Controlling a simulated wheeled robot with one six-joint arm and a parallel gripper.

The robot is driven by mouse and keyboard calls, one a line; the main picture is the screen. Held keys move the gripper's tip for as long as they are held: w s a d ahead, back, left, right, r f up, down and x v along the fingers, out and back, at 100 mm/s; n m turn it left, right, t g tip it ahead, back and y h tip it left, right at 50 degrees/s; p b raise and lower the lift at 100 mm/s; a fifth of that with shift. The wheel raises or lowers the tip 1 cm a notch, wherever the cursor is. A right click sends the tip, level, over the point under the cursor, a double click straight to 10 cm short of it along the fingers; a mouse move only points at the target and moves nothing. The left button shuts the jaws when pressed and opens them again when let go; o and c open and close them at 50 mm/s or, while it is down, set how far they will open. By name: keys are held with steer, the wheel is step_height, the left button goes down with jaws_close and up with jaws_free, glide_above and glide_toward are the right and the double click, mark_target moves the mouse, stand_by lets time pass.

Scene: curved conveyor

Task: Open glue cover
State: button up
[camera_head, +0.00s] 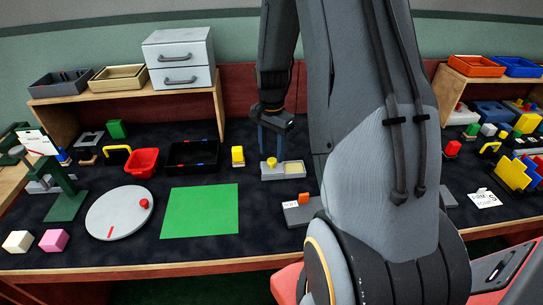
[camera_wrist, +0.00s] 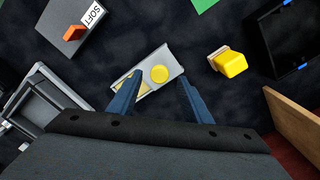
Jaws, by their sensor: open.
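A light grey glue tray (camera_head: 288,176) stands on the dark table; it also shows in the wrist view (camera_wrist: 177,66). A round yellow knob (camera_wrist: 159,74) sits on one half of it, probably on the cover. The other half shows a pale yellow area (camera_head: 294,169), partly hidden by a finger in the wrist view. My gripper (camera_head: 272,149) points down over the tray. Its two blue fingers are open, one on each side of the knob in the wrist view (camera_wrist: 159,78). I see no contact with the knob; the exact height gap is unclear.
A yellow block (camera_head: 238,156) stands left of the tray. A dark grey block with an orange piece and a "SOFT" label (camera_wrist: 60,38) lies in front. A black bin (camera_head: 192,156) and a green mat (camera_head: 200,212) are further left. My arm hides the table's right middle.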

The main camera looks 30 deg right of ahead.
mark_target(271, 161)
steer(key=shift+r+b, duration=0.35)
steer(key=shift+r, duration=2.2)
steer(key=shift+a, duration=0.1)
steer(key=s+a+r+n, duration=0.3)
steer(key=s+a+n, duration=1.1)
steer(key=s+a, duration=0.1)
steer(key=shift+s+a+r+t, duration=0.2)
steer(key=shift+s+a+t, duration=0.15)
steer(key=shift+a, duration=0.55)
